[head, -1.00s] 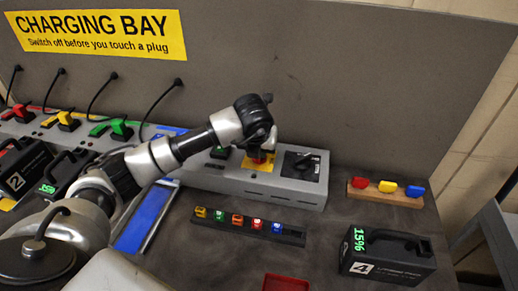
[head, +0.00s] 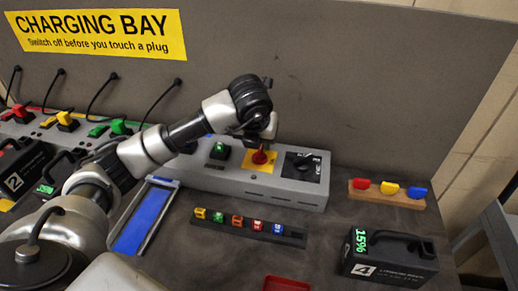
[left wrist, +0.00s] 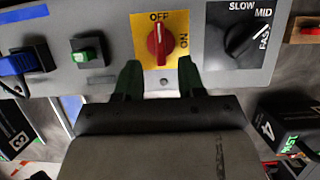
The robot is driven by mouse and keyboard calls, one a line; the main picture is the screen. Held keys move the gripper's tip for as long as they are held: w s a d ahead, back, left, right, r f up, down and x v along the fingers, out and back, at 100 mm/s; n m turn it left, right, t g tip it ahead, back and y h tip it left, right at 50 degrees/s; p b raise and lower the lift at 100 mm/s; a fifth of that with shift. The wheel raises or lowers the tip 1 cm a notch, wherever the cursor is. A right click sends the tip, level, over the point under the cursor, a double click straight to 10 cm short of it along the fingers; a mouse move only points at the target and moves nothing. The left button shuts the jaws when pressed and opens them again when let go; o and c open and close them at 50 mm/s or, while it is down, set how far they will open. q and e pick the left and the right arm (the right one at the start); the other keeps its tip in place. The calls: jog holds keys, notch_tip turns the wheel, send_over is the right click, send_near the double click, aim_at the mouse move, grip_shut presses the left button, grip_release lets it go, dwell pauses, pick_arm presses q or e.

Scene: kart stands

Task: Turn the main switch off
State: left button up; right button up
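The main switch is a red rotary knob (head: 261,156) on a yellow plate (head: 249,167) on the grey console. In the left wrist view, the red knob (left wrist: 158,45) stands upright in the picture, with its white mark towards OFF; ON is printed at the right of the yellow plate (left wrist: 180,20). My left gripper (left wrist: 160,80) is open and empty, its two dark fingers spread just below the knob and apart from it in that picture. In the head view my left gripper (head: 263,136) is above the knob, partly hidden by its wrist. My right gripper is not in view.
A black speed dial (head: 302,165) is right of the switch and a green button (head: 220,150) left of it. A rack of coloured fuses (head: 248,227), a blue tray (head: 146,218), battery 4 (head: 388,255) and a block with coloured pieces (head: 387,192) stand around.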

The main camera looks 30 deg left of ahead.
pick_arm(q)
jog(key=v, duration=0.5)
jog(key=shift+s, duration=0.1)
dwell(0.4)
